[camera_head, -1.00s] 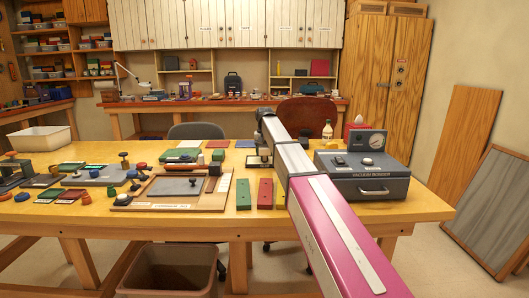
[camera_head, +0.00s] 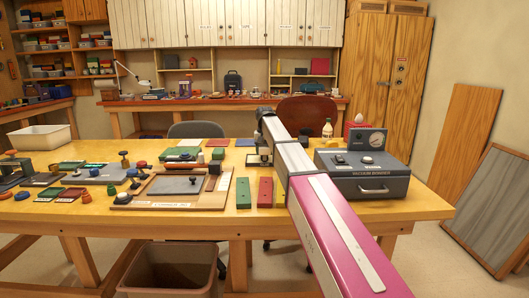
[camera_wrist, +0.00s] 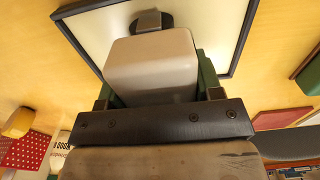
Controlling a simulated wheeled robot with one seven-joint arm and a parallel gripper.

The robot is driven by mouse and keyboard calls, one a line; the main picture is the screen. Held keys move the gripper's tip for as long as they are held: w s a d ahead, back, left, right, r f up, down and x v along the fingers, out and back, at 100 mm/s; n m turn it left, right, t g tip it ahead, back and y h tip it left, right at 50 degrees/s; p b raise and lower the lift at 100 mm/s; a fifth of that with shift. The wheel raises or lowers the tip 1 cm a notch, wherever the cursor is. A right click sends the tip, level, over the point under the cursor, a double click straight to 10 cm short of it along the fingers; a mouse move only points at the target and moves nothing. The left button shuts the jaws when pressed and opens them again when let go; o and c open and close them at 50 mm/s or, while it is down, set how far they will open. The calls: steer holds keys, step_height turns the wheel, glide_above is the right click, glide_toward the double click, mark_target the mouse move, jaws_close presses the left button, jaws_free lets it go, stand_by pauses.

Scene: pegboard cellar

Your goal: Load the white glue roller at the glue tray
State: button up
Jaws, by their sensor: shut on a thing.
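The white glue roller (camera_wrist: 150,62) fills the middle of the wrist view as a pale block, with a grey-brown part (camera_wrist: 152,20) beyond it. My gripper (camera_wrist: 155,82) is shut on the pale block, with a green finger on each side. The glue tray (camera_wrist: 241,42), with a dark rim and cream inside, lies beyond the roller. The roller overlaps it in the picture; whether they touch I cannot tell. In the head view my gripper (camera_head: 259,154) is a small dark shape at the table's far side, mostly hidden by my arm, as are the tray and roller.
The grey vacuum bonder (camera_head: 364,188) stands right of my arm. Green (camera_head: 243,193) and red (camera_head: 265,193) bars lie to its left. A wooden board with a grey panel (camera_head: 170,203) and several stamps cover the left. A bin (camera_head: 168,270) stands below.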

steer(key=shift+r, duration=3.45)
